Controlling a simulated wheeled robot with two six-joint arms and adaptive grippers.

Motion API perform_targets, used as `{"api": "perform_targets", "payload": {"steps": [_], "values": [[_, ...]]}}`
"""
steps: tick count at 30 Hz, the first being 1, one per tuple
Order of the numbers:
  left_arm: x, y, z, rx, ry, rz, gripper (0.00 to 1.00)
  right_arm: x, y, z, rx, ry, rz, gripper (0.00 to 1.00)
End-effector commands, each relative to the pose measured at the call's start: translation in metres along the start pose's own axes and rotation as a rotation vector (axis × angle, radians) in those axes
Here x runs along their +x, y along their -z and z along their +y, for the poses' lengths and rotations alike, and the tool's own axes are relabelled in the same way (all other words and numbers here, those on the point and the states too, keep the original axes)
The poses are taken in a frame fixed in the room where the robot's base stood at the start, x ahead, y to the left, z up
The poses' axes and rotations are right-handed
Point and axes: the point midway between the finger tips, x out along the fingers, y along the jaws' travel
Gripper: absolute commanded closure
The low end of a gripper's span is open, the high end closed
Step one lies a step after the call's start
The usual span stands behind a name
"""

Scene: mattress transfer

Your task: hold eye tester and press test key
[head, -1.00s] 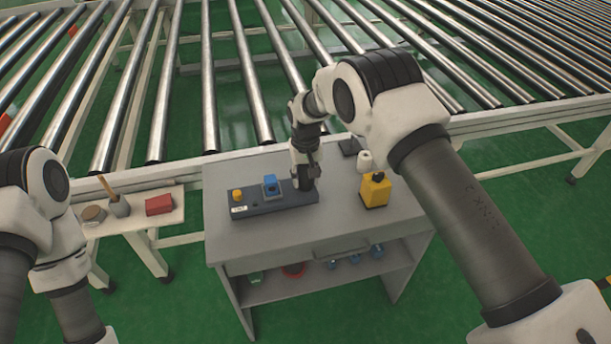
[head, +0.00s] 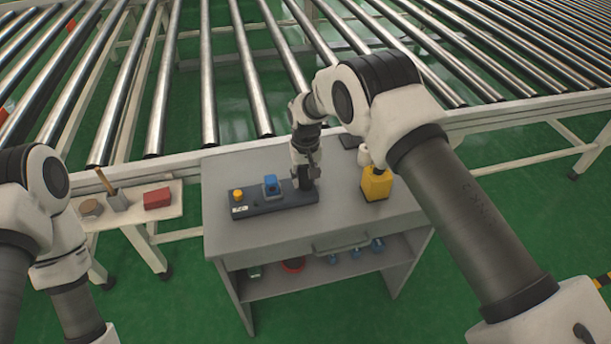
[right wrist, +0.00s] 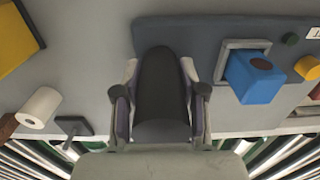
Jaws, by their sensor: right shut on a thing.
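The eye tester (head: 284,201) is a long dark grey box lying on the grey table, with a blue block (head: 270,187) and a yellow key (head: 237,194) towards its left end. In the right wrist view the tester (right wrist: 195,45) runs along the top right, with the blue block (right wrist: 257,78), yellow key (right wrist: 307,67) and a small green knob. My right gripper (head: 306,183) is at the tester's right end. Its fingers (right wrist: 160,92) are shut on a dark rounded grip (right wrist: 160,85) there. My left arm is at the left edge; its gripper is out of view.
A yellow bottle-like thing (head: 376,184) stands on the table (head: 340,215), right of my gripper. A side shelf (head: 172,205) at left holds a red box (head: 157,198) and a cup (head: 117,201). A roller conveyor (head: 208,75) runs behind. Small parts lie on the lower shelf.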

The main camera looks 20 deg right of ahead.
Motion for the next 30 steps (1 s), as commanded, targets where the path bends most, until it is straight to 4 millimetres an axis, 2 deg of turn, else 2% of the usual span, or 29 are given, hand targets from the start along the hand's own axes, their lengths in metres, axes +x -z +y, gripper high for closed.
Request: {"api": "perform_targets", "payload": {"steps": [8, 9, 11, 12, 14, 30], "values": [[-0.0005, 0.0, 0.0, 0.0, 0.0, 0.0, 0.38, -0.0016, 0.0007, 0.0, 0.0, 0.0, 0.002, 1.0], [-0.0004, 0.0, 0.0, 0.0, 0.0, 0.0, 0.45, -0.0006, 0.0001, 0.0, 0.0, 0.0, 0.0, 1.0], [-0.0004, 0.0, 0.0, 0.0, 0.0, 0.0, 0.67, -0.0007, 0.0002, 0.0, 0.0, 0.0, 0.001, 1.0], [-0.0004, 0.0, 0.0, 0.0, 0.0, 0.0, 0.81, -0.0008, 0.0003, 0.0, 0.0, 0.0, 0.001, 1.0], [-0.0004, 0.0, 0.0, 0.0, 0.0, 0.0, 1.0, -0.0009, 0.0004, 0.0, 0.0, 0.0, 0.001, 1.0], [-0.0005, 0.0, 0.0, 0.0, 0.0, 0.0, 1.0, -0.0015, 0.0007, -0.0001, 0.0, 0.0, 0.002, 1.0]]}}
